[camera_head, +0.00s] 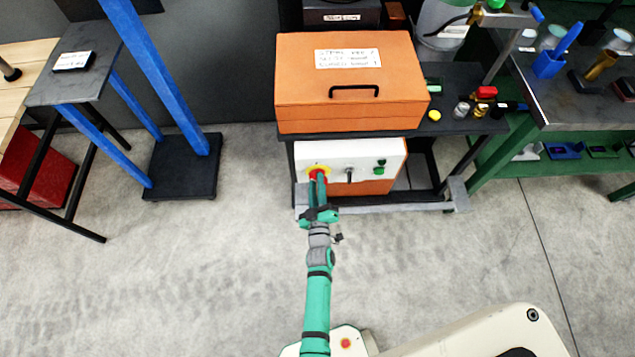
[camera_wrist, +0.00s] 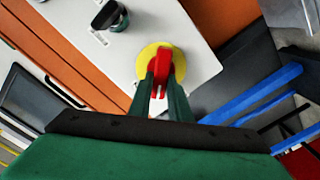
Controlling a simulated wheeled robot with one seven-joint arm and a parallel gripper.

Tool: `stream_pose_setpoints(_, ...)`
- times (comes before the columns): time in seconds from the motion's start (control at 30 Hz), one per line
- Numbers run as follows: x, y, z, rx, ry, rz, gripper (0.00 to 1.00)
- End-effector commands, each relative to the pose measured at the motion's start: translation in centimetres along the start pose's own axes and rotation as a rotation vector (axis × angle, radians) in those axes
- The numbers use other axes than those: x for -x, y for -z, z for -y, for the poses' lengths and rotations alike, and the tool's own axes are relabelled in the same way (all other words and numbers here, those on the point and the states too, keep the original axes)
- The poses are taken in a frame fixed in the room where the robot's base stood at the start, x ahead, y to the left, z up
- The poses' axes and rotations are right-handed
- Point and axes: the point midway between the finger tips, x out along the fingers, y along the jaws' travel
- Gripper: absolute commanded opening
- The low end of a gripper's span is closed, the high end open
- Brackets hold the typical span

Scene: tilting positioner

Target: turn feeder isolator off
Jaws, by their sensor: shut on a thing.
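The isolator is a red handle on a round yellow plate (camera_head: 312,168), on the left of a white panel (camera_head: 336,153) on the front of an orange cabinet. In the wrist view the red handle (camera_wrist: 158,70) stands out from the yellow plate (camera_wrist: 147,56). My gripper (camera_head: 318,177) reaches the panel from below in the head view. In the wrist view my gripper (camera_wrist: 162,84) has a green finger on each side of the red handle and is shut on it. The fingers hide part of the handle, and small panel marks are unreadable.
A black selector (camera_head: 349,174) and a green control (camera_head: 379,167) sit right of the isolator; black and green controls also show in the wrist view (camera_wrist: 110,16). A labelled orange case (camera_head: 300,90) rests on the dark shelf above. Bare floor (camera_head: 180,270) lies left of my arm.

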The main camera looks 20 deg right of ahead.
Motion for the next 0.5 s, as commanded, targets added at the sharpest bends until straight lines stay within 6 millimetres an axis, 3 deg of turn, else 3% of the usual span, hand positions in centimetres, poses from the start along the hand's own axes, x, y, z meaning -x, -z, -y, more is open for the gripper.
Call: stream_pose_setpoints(0.5, 0.03, -0.13, 0.49, 0.487, -0.002, 0.0, 0.0)
